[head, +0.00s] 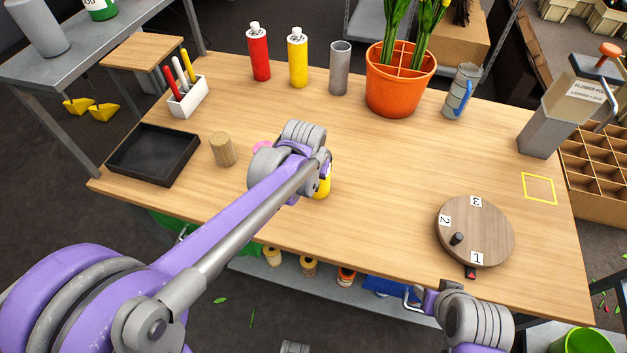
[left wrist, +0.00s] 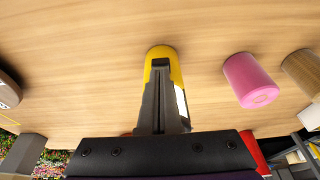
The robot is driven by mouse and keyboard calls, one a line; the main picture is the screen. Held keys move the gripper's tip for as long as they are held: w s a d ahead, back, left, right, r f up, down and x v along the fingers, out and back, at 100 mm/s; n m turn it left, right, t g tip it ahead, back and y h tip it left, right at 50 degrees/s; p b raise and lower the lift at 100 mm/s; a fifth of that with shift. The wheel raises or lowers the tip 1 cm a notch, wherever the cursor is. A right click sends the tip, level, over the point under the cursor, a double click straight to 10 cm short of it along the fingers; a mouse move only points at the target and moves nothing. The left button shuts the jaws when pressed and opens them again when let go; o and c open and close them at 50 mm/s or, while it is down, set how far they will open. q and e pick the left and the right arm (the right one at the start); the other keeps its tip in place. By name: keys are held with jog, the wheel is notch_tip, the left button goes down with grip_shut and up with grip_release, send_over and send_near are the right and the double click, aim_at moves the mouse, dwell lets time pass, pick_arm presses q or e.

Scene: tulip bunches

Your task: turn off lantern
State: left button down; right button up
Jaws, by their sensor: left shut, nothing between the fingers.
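A yellow cylinder (left wrist: 161,53) with a white side label stands on the table; I take it for the lantern, but cannot see whether it is lit. In the head view only a yellow sliver of it (head: 324,184) shows, behind my left wrist. My left gripper (left wrist: 161,66) is shut and empty, its fingertips in front of the yellow cylinder and overlapping it in the left wrist view. I cannot tell whether they touch it. In the head view the left fingers are hidden by the wrist. My right wrist shows at the bottom right, below the table's front edge; its fingers do not show.
A pink cylinder (left wrist: 251,82) and a cork-coloured cylinder (head: 222,149) stand nearby. A black tray (head: 153,176) lies left. A round numbered board (head: 490,225) lies right. Red (head: 259,54) and yellow (head: 298,58) bottles and an orange pot (head: 393,94) stand behind. The table's centre right is clear.

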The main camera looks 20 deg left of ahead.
pick_arm(q)
jog(key=shift+f, duration=0.25)
notch_tip(320, 180, down, 3)
jog(key=shift+r+b, duration=0.1)
jog(key=shift+b, duration=0.9)
jog(key=shift+s+r, duration=0.15)
jog(key=shift+s, duration=0.05)
jog(key=shift+w, duration=0.1)
notch_tip(320, 180, up, 14)
jog(key=p, duration=0.4)
send_over(314, 189)
jog(key=s, duration=0.3)
jog(key=shift+s+a, duration=0.1)
